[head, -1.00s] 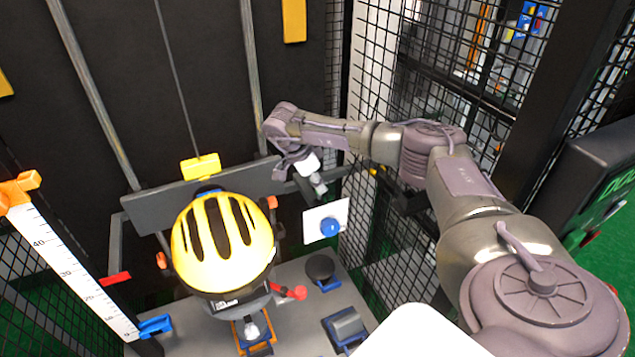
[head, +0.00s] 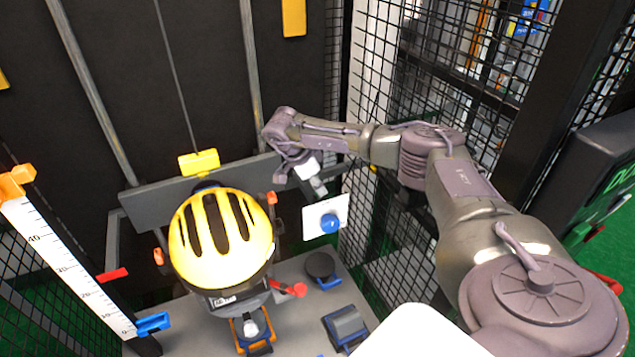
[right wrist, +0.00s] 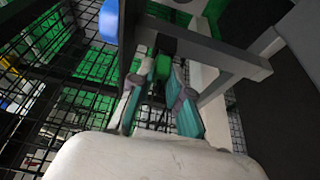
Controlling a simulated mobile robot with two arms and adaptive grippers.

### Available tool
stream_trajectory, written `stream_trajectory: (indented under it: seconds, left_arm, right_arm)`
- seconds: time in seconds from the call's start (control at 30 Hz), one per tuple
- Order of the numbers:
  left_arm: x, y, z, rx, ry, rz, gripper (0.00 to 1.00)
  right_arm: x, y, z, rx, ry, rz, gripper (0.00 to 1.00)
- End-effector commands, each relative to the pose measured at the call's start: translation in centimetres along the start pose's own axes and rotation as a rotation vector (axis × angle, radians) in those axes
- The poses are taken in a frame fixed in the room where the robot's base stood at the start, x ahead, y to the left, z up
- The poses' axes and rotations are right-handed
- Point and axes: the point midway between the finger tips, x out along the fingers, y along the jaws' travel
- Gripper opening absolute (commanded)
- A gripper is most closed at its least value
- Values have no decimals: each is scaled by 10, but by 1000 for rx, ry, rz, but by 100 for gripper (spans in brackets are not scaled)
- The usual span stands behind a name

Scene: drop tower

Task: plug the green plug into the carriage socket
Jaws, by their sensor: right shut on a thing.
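My right gripper (head: 312,180) is beside the right end of the grey carriage beam (head: 160,205) in the head view. In the right wrist view its two teal-padded fingers (right wrist: 158,80) are shut on the green plug (right wrist: 162,66), which shows as a small green block between the tips. Dark grey bars of the carriage (right wrist: 215,60) and a dark block (right wrist: 180,42) lie just beyond the plug. I cannot tell which part is the socket, or whether the plug touches it. The plug is hidden in the head view. My left gripper is not in view.
A yellow helmet (head: 220,240) on a dummy sits below the beam. A white panel with a blue button (head: 328,222) stands just below my right gripper. Black mesh fencing (head: 390,230) runs close on the right. A white ruler (head: 65,270) stands at the left.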

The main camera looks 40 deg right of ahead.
Motion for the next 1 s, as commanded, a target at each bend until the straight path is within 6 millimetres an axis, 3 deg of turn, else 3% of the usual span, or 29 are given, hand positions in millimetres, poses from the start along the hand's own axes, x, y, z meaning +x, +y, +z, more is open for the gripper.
stream_trajectory:
  seconds: [0.37,0.4,0.57,0.87,1.0]
  left_arm:
    - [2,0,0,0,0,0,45]
    - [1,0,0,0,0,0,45]
    - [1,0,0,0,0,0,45]
    - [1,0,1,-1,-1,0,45]
    - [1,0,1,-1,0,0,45]
  right_arm:
    - [4,0,2,0,0,0,0]
    - [4,0,2,0,0,0,22]
    - [3,0,2,0,0,0,47]
    - [2,0,2,0,-1,-1,47]
    - [-12,-1,2,0,-3,-4,47]
